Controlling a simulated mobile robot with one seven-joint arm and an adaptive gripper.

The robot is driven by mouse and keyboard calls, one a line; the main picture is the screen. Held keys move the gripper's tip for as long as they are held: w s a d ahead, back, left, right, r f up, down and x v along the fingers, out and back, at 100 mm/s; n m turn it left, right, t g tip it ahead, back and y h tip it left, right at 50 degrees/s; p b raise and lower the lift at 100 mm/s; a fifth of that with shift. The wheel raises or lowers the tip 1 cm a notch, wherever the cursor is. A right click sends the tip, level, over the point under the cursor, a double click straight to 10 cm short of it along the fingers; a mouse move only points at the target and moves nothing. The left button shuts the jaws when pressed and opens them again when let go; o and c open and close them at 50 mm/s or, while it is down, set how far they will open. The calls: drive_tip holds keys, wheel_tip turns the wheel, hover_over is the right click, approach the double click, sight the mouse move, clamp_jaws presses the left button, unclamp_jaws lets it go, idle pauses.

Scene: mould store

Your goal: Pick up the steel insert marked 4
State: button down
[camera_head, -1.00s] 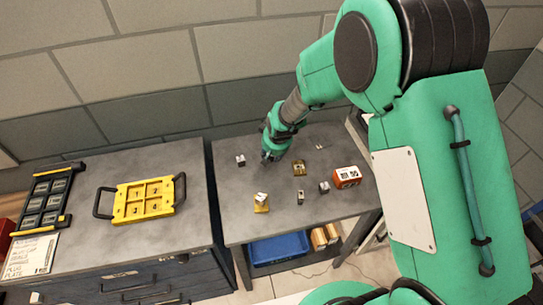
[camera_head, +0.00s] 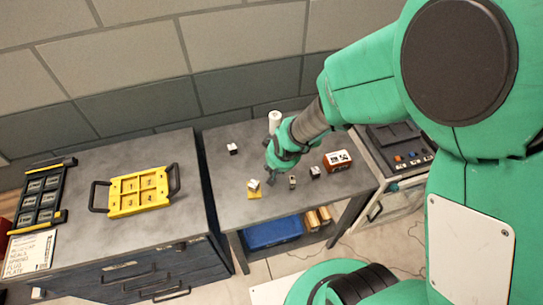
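Several small steel inserts lie on the grey table (camera_head: 222,207): one at the back left (camera_head: 232,148), one on a yellow piece (camera_head: 254,193) near the front (camera_head: 253,184), one in front of my gripper's right side (camera_head: 292,181) and one beside the orange box (camera_head: 315,171). Their marks are too small to read, so I cannot tell which is marked 4. My gripper (camera_head: 270,180) points down just behind and right of the insert on the yellow piece. Its fingers are too small and dark to show whether they are open or shut.
A yellow tray (camera_head: 139,212) with numbered compartments and black handles sits on the left cabinet, beside a black rack (camera_head: 63,190) and a sign (camera_head: 30,254). An orange box (camera_head: 337,160) stands right on the table. A white cylinder (camera_head: 274,120) stands behind my arm.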

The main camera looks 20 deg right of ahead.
drive_tip(key=shift+s+r, duration=0.1)
drive_tip(key=shift+s, duration=0.55)
